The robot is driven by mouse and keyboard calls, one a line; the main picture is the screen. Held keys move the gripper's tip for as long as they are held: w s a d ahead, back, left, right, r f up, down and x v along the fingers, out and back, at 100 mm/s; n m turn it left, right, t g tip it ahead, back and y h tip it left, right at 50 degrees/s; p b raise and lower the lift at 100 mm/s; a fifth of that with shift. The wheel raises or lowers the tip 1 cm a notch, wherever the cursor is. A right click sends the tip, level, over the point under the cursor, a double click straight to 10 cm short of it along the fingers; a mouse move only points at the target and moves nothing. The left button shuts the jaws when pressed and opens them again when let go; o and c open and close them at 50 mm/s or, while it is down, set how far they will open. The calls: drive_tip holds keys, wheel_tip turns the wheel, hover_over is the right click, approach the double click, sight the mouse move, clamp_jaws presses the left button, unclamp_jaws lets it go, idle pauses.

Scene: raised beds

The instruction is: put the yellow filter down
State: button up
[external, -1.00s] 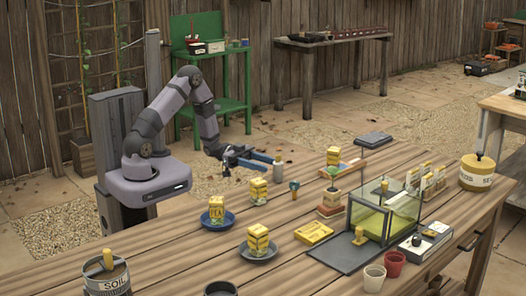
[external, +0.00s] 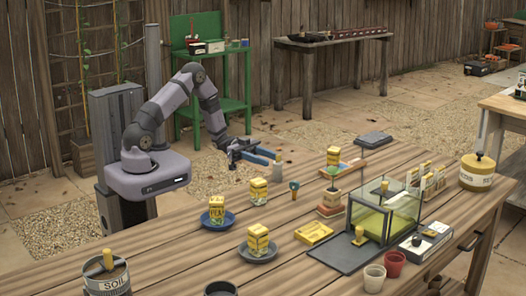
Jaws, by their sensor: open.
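My gripper (external: 250,158) is open over the bench's far edge, with nothing visible between its jaws. I cannot tell for sure which thing is the yellow filter. A flat yellow piece (external: 314,233) lies on the bench left of a clear-walled box (external: 362,218). A yellow-green sheet (external: 372,221) shows inside that box. My gripper is apart from both, further left and back. Yellow printed blocks stand on two blue-grey saucers, the left one (external: 217,211) and the front one (external: 258,239). Another yellow block (external: 258,191) stands on the bare wood nearer my gripper.
A soil tin (external: 107,277) is at the front left, and a yellow seed tin (external: 477,172) at the back right. Two small pots, one red (external: 395,263), stand at the front. The left bench top is mostly clear.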

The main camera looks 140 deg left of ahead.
sight(279, 158)
drive_tip(key=shift+w+a+r+m+h+p, duration=0.35)
drive_tip(key=shift+w+r+m+h+p, duration=0.35)
drive_tip(key=shift+h, duration=0.3)
drive_tip(key=shift+w, duration=1.15)
drive_tip(key=w, duration=0.1)
drive_tip(key=w+p, duration=0.2)
drive_tip(key=w, duration=0.1)
drive_tip(key=shift+w+d+r, duration=0.1)
drive_tip(key=shift+d+r, duration=0.15)
drive_tip(key=shift+w+f, duration=0.1)
drive_tip(key=shift+w, duration=0.35)
clamp_jaws()
